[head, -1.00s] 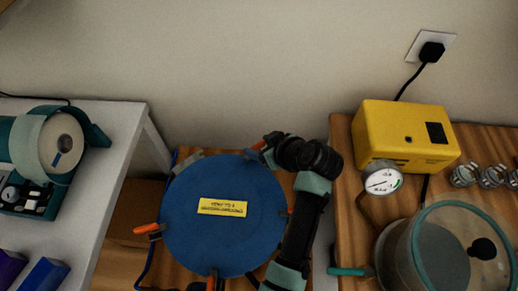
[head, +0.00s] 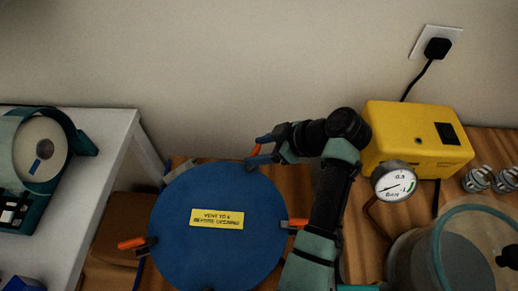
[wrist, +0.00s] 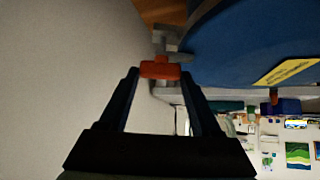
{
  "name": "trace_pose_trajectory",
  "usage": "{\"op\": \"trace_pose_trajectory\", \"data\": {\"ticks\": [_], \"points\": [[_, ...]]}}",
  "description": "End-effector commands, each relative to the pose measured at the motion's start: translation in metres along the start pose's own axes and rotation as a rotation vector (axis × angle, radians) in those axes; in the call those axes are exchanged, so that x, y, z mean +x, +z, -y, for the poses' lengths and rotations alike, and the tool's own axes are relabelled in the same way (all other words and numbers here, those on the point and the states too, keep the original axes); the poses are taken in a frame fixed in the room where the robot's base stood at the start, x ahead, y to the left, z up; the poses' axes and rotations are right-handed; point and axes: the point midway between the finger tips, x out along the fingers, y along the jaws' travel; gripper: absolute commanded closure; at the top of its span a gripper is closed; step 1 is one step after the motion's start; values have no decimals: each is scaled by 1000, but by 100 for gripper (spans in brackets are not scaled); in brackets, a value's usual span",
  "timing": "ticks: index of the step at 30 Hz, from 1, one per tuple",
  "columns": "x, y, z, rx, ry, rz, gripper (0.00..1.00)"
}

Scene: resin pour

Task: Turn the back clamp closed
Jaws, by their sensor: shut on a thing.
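A round blue lid (head: 180,215) with a yellow label (head: 217,219) lies at lower middle in the head view; part of it shows at upper right in the wrist view (wrist: 230,50). The back clamp's orange handle (head: 254,151) is at the lid's far edge. My gripper (head: 257,155) reaches it from the right. In the wrist view the red-orange handle (wrist: 160,69) sits crosswise between my fingertips, which are shut on it. Whether the clamp presses on the lid is hard to tell. Other orange-handled clamps are at the lid's left (head: 131,243) and right (head: 294,224) edges.
A yellow box (head: 415,140), a round gauge (head: 394,182) and a clear-lidded pot (head: 450,250) stand on the wooden bench to the right, close to my arm. A white table (head: 85,175) is at left. The wall is close behind the lid.

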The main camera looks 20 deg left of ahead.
Motion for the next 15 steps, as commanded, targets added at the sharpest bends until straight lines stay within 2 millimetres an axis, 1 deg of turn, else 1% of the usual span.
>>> {"op": "trace_pose_trajectory", "data": {"ticks": [7,8,12,13,15], "points": [[1,1,1,0,-3,3,91],[1,1,1,0,-3,3,33],[1,1,1,0,-2,2,8],[1,1,1,0,-2,2,5],[1,1,1,0,-2,2,5]]}}
